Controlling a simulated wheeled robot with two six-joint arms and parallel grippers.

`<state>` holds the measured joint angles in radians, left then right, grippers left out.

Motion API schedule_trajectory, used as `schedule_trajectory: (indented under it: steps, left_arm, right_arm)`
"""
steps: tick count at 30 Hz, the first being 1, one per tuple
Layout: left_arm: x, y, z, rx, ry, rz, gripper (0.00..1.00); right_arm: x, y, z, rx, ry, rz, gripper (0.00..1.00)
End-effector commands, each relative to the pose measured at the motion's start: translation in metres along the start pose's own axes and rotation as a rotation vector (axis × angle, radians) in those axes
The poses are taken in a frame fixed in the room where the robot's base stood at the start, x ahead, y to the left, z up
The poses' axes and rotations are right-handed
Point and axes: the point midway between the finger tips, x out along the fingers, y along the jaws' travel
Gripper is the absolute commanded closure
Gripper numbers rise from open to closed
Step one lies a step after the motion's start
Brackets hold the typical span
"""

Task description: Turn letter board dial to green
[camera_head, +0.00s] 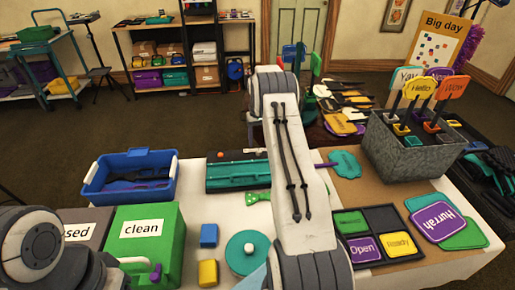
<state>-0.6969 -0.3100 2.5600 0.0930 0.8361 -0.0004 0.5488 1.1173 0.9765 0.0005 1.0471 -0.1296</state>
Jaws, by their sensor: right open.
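I cannot clearly identify the letter board or read its dial setting. A dark teal board or case (236,176) lies at the back of the table, with a small orange round piece (220,155) at its far side. A round teal disc (240,262) with a pale knob lies nearer the front. My right arm (305,190) runs down the middle of the view, just right of both, and hides part of the table. My right gripper is open and touches nothing that I can see; its fingertips are hard to make out. My left arm shows at the lower left, without its gripper.
A green box (146,232) marked clean and a blue tray (160,187) stand at the left. Blue and yellow blocks lie beside the disc. A dark divided tray (367,217) holds plates at the right. A grey bin (400,150) of signs stands behind it.

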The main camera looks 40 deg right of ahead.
Motion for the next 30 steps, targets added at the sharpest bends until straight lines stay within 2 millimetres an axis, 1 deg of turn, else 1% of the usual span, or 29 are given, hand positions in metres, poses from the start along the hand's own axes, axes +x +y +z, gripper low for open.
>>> schedule_trajectory:
  steps: [1,6,11,15,30]
  left_arm:
    - [0.003,0.000,0.000,0.000,0.000,0.000,0.50]
    - [0.006,-0.001,0.000,0.000,0.000,0.000,0.50]
    - [0.007,-0.001,0.000,0.000,0.000,0.000,0.50]
    - [0.007,-0.001,0.000,0.000,0.000,0.000,0.50]
    - [0.007,-0.001,0.000,0.000,0.000,0.000,0.50]
  right_arm:
    - [-0.011,0.000,-0.001,0.000,0.005,0.000,0.39]
    - [-0.042,-0.001,-0.001,0.000,0.003,0.000,0.39]
    - [-0.059,-0.001,-0.001,-0.001,0.001,0.000,0.39]
    - [-0.064,-0.001,-0.001,-0.001,0.000,-0.001,0.39]
    - [-0.064,-0.002,-0.001,-0.002,0.000,-0.001,0.39]
